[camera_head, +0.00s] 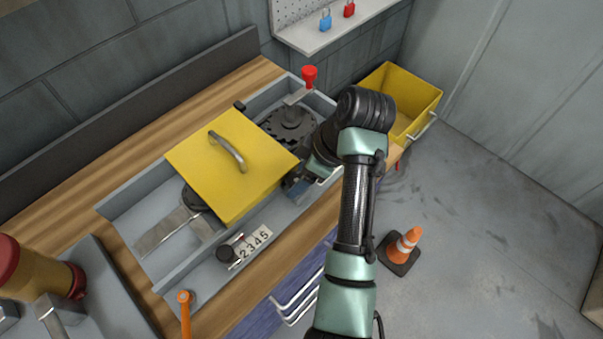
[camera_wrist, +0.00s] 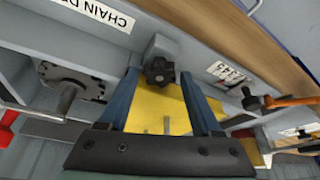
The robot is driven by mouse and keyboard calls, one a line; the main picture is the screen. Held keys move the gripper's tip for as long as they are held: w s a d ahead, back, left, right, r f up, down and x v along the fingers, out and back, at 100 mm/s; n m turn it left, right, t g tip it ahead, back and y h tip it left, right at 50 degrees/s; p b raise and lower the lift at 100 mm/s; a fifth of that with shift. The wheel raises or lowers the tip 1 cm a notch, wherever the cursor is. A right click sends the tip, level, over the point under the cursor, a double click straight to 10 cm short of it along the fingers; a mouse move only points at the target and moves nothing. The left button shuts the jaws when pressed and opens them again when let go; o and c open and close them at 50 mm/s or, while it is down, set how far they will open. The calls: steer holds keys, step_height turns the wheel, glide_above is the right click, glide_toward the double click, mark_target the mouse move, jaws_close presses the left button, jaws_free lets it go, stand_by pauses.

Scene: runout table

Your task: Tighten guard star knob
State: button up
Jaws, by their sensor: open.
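The black star knob (camera_wrist: 159,71) sits on a grey block at the edge of the grey housing in the wrist view. The yellow guard (camera_head: 215,160) is a flat cover with a handle, lying over the housing; it also shows in the wrist view (camera_wrist: 160,105) beyond the knob. My gripper (camera_wrist: 158,78) is open, its two blue fingers on either side of the knob, with gaps visible. Whether the fingertips reach its depth is unclear. In the head view my gripper (camera_head: 298,188) is low beside the guard's right corner, and I cannot make out the star knob there.
A dark sprocket (camera_head: 290,120) and red-topped lever (camera_head: 309,76) are behind my wrist. A black dial knob (camera_head: 228,252) and orange lever (camera_head: 185,305) are at the near side. A yellow bin (camera_head: 420,95) and traffic cone (camera_head: 408,243) stand right of the bench.

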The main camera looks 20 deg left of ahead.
jaws_close()
stand_by(0.3)
steer(key=shift+r+m+p, duration=0.15)
steer(key=shift+m+p, duration=0.15)
steer(key=shift+p, duration=0.1)
steer(key=shift+s+m+t+p, duration=0.1)
steer(key=shift+m+t+p, duration=0.3)
steer(key=shift+m+p, duration=0.25)
steer(key=shift+s+r+m+t+p, duration=0.15)
steer(key=shift+m+t+p, duration=0.35)
steer(key=shift+m+p, duration=0.7)
steer(key=m+p, duration=0.2)
steer(key=m+t+h+p, duration=0.1)
steer(key=m, duration=0.1)
steer(key=shift+s+a+f+m+t+p, duration=0.1)
steer(key=shift+f+m+t+p, duration=0.1)
steer(key=shift+m+t+p, duration=0.15)
